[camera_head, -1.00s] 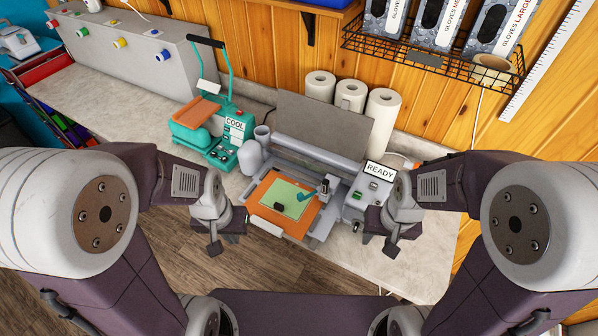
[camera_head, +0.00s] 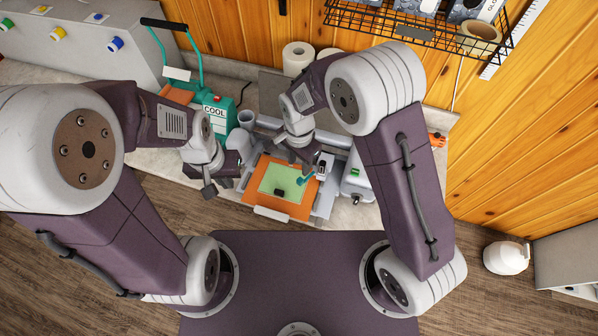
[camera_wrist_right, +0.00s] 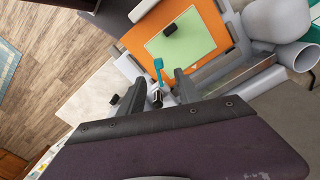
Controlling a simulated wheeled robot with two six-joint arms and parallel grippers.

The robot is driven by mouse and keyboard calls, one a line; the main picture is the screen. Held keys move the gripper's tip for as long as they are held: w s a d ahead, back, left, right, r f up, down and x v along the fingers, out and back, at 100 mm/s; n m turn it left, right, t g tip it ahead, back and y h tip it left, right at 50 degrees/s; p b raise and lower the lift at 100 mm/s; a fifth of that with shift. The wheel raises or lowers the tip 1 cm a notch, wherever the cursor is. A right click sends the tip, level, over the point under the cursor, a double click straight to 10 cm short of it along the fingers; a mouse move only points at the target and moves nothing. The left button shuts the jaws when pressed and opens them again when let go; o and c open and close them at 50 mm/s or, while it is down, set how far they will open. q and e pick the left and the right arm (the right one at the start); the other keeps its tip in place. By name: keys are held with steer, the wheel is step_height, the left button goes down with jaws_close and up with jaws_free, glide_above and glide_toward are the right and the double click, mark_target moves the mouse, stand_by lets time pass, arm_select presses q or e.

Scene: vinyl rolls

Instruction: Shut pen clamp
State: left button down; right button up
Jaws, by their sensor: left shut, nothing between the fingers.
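The pen clamp (camera_head: 322,166) is a small grey and dark block on the cutting machine, beside the right edge of the orange mat (camera_head: 290,210). It also shows in the right wrist view (camera_wrist_right: 156,97). A teal piece (camera_wrist_right: 158,66) sticks out from it over the mat; I cannot tell whether the clamp is open. My right gripper (camera_head: 301,160) is above the machine, just left of the clamp in the head view. In the wrist view its fingers (camera_wrist_right: 160,78) are apart, with the clamp and teal piece showing between them. My left gripper (camera_head: 210,191) is shut and empty, left of the mat.
A green sheet (camera_head: 284,181) with a small black block (camera_head: 279,192) lies on the mat. A teal heat press (camera_head: 214,108) marked COOL stands at the left. Paper rolls (camera_head: 297,56) stand behind the machine. A wire shelf (camera_head: 400,28) hangs above.

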mark_target(300, 180)
step_height(300, 180, down, 9)
steer(key=shift+d+r+p, duration=0.1)
steer(key=shift+r+p, duration=0.1)
steer(key=shift+p, duration=0.95)
steer(key=shift+f, duration=0.25)
steer(key=shift+s+d, duration=0.1)
steer(key=shift+c, duration=0.7)
jaws_close()
